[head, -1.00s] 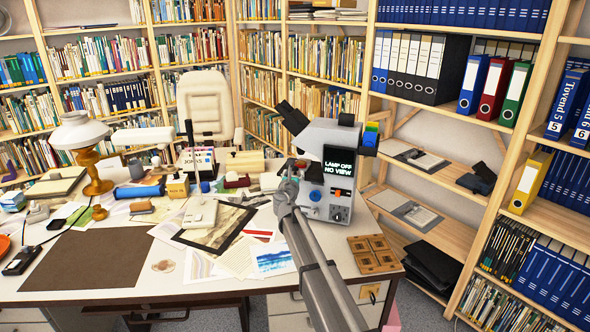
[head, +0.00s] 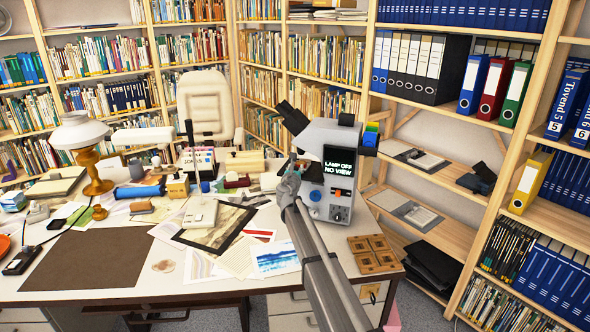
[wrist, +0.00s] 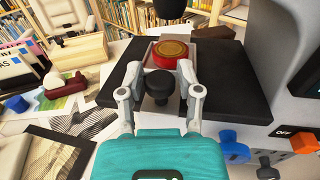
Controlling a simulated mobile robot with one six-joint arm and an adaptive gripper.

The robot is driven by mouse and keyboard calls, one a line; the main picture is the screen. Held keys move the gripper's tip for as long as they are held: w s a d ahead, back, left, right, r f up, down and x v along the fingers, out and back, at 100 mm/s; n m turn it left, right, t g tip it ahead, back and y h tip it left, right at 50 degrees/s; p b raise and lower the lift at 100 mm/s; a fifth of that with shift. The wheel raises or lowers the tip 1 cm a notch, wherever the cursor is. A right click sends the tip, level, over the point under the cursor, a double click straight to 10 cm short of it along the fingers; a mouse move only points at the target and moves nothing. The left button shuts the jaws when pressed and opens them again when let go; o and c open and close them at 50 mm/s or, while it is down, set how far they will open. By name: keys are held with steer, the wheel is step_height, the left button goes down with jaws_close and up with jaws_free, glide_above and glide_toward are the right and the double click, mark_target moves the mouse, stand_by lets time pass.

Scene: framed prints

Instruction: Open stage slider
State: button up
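The microscope (head: 335,180) stands on the desk, its screen reading "LAMP OFF NO VIEW". In the wrist view, its flat black stage (wrist: 222,85) carries a red disc with a gold top (wrist: 174,54) in a pale recess. A black knob (wrist: 161,86) stands in front of the disc, at the near part of the recess. In the head view my gripper (head: 291,172) is at the microscope's left side, and my arm hides part of the stage.
Blue and orange knobs (wrist: 233,146) sit on the microscope body at right in the wrist view. Papers and a dark-framed print (head: 216,228) lie left of my arm. A wooden four-part tray (head: 374,254) lies to its right. Bookshelves stand behind.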

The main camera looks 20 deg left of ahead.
jaws_close()
steer(key=s, duration=1.2)
steer(key=shift+s+a, duration=0.25)
steer(key=shift+a, duration=0.05)
steer(key=o, duration=0.6)
jaws_free()
steer(key=shift+c, duration=0.2)
steer(key=shift+s, duration=0.15)
steer(key=s+d, duration=0.1)
steer(key=s, duration=1)
steer(key=shift+s+d, duration=0.25)
steer(key=shift+s, duration=0.05)
